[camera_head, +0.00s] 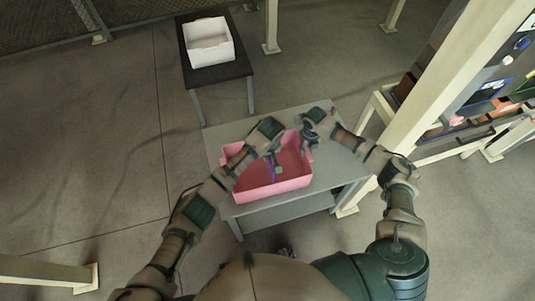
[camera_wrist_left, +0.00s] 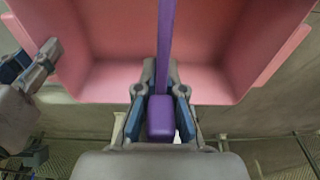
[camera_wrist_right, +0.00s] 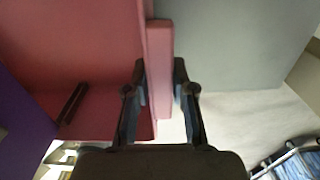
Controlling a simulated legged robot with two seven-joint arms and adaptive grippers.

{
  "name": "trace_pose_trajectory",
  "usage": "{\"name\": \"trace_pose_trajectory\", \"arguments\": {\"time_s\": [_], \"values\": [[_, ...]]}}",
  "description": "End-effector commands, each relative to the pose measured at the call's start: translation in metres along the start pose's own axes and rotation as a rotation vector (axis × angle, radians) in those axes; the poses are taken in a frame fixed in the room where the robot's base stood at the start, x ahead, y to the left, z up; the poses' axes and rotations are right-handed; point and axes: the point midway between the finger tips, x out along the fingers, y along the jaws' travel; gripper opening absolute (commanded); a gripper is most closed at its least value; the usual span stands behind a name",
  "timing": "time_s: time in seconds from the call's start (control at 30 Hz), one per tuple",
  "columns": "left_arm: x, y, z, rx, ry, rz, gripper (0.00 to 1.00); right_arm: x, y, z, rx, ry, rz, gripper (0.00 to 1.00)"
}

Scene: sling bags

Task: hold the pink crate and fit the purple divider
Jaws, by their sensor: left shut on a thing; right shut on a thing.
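The pink crate (camera_head: 283,187) stands on the grey table, open side up. The purple divider (camera_head: 272,166) is inside it, mostly hidden by my left arm in the head view. My left gripper (camera_wrist_left: 161,110) is shut on the purple divider's thick end (camera_wrist_left: 161,118); the thin panel runs away from it across the crate (camera_wrist_left: 110,80). My right gripper (camera_wrist_right: 158,85) is shut on the rim of the pink crate's right wall (camera_wrist_right: 160,60). A purple surface (camera_wrist_right: 22,110) shows inside the crate at the left of the right wrist view. Whether the divider sits in a slot cannot be told.
The grey table (camera_head: 335,185) has a bare strip to the right of the crate. A white bin (camera_head: 208,45) stands on a dark table (camera_head: 232,72) behind. A cream post (camera_head: 440,85) and a shelf of goods rise at the right.

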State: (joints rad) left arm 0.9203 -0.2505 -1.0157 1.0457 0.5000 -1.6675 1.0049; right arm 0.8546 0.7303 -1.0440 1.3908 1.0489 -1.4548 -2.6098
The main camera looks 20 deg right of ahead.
Motion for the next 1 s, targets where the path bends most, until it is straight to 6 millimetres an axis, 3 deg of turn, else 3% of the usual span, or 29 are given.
{"name": "trace_pose_trajectory", "arguments": {"time_s": [1.0], "values": [[0.026, 0.001, 0.004, 0.000, 0.000, 0.001, 0.00, 0.004, -0.003, -0.002, 0.001, 0.007, -0.007, 0.00]]}}
